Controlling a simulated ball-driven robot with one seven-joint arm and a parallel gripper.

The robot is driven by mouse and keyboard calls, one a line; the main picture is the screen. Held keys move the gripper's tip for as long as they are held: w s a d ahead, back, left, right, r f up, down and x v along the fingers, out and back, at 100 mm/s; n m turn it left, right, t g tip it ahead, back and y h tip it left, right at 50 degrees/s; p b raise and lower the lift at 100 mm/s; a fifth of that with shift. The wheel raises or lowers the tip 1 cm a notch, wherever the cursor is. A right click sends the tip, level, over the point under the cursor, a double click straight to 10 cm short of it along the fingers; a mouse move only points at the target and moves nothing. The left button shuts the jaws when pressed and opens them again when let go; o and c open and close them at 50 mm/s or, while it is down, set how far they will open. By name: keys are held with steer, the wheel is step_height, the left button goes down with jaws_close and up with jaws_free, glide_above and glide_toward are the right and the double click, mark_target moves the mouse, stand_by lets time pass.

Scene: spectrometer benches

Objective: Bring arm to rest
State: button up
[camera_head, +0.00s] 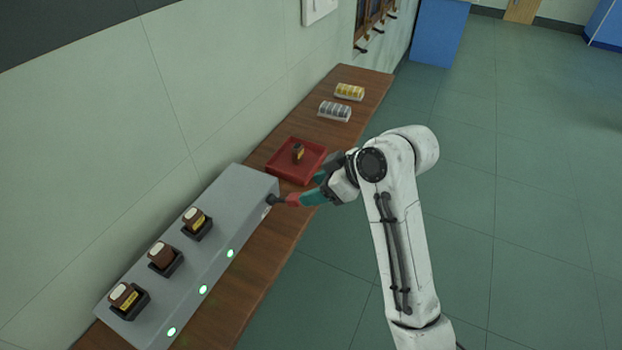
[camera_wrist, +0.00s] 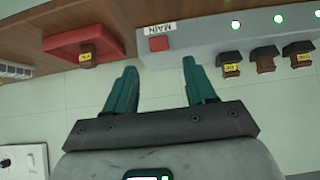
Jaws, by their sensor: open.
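My white arm reaches in from the lower right in the head view. My gripper (camera_head: 312,196) is by the near side of the grey bench unit (camera_head: 240,184), with a teal finger showing. In the wrist view my gripper (camera_wrist: 159,66) has its two teal fingers spread apart with nothing between them. A red-ended switch (camera_head: 291,199) sticks out from the unit right by the fingers. In the wrist view its red face (camera_wrist: 159,44) lies beyond the fingertips, beside a label reading MAIN (camera_wrist: 160,28). Whether a finger touches it I cannot tell.
A red tray (camera_head: 281,172) holding a dark, yellow-labelled piece (camera_head: 298,152) stands beyond the unit. Two clear racks (camera_head: 334,111) stand farther along the wooden bench. The floor on the right is clear.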

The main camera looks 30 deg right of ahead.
steer(key=s+d+f+m+g+h, duration=0.1)
steer(key=s+f+m+g+h, duration=0.3)
steer(key=s+f, duration=1.1)
steer(key=s+d+f+m+g, duration=0.1)
steer(key=s+f+m, duration=0.1)
steer(key=s, duration=0.6)
steer(key=s+d+f+m+g+h, duration=0.1)
steer(key=s+d+f, duration=0.1)
steer(key=s, duration=0.6)
steer(key=shift+d+m, duration=0.25)
steer(key=shift+m, duration=0.15)
steer(key=shift+s, duration=0.1)
